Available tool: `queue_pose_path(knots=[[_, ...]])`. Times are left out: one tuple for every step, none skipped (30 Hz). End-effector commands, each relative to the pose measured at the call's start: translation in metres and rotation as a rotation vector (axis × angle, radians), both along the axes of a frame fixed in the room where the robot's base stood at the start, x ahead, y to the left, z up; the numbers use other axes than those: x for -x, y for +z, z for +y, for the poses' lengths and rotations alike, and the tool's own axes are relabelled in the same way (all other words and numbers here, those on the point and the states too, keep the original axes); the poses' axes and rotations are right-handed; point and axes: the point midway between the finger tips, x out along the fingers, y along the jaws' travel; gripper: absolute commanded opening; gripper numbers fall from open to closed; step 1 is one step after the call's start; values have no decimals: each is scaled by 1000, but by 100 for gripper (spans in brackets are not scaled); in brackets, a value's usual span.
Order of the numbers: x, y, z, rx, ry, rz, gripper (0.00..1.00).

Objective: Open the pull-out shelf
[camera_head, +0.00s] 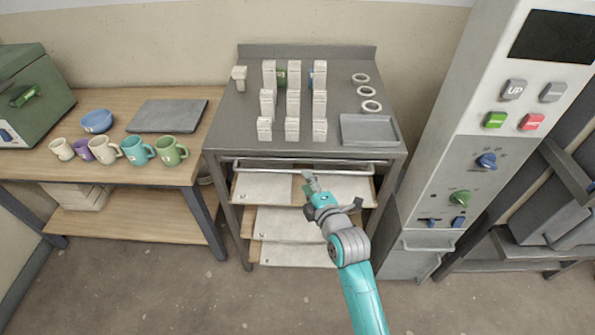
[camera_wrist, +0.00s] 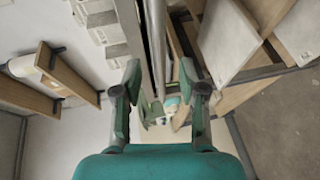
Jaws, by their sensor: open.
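The grey metal worktable (camera_head: 225,140) has a long horizontal bar handle (camera_head: 260,167) along its front, just under the tabletop. Below it are wooden shelves bearing pale boards (camera_head: 262,188). My gripper (camera_head: 310,178) is at the middle of the bar, its fingers open. In the wrist view the bar (camera_wrist: 157,35) runs lengthwise between the two fingers of my gripper (camera_wrist: 160,80), which stand apart on either side of it. I cannot tell whether either finger touches the bar. The bar lies close to the table's front edge, and I see no clear gap there.
Stacked white blocks (camera_head: 293,103), white rings (camera_head: 370,106) and a grey tray (camera_head: 370,130) are on the tabletop. A wooden bench (camera_head: 190,172) with several mugs stands left. A control cabinet (camera_head: 465,150) stands close on the right. The floor in front is clear.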

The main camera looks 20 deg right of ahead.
Motion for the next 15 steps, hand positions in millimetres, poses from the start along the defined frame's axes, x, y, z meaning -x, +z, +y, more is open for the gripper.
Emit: queue_pose_path(knots=[[-10, 0, 1, 0, 1, -2, 41], [-15, -2, 2, 0, 1, -1, 41], [-22, -3, 2, 0, 1, -2, 41], [-27, -4, 3, 0, 1, -1, 41], [-31, -5, 3, 0, 1, -1, 41], [-37, -6, 4, 0, 1, -1, 41], [-41, -7, 4, 0, 1, -1, 41], [-44, -8, 5, 0, 1, -1, 41], [-49, -8, 5, 0, 1, -1, 41], [-52, -9, 5, 0, 1, -2, 41], [-54, -9, 5, 0, 1, -2, 41], [-57, -10, 5, 0, 1, -1, 41], [-58, -11, 6, 0, 1, -1, 41], [-59, -11, 6, 0, 1, -2, 41], [-61, -11, 6, 0, 1, -2, 41]])
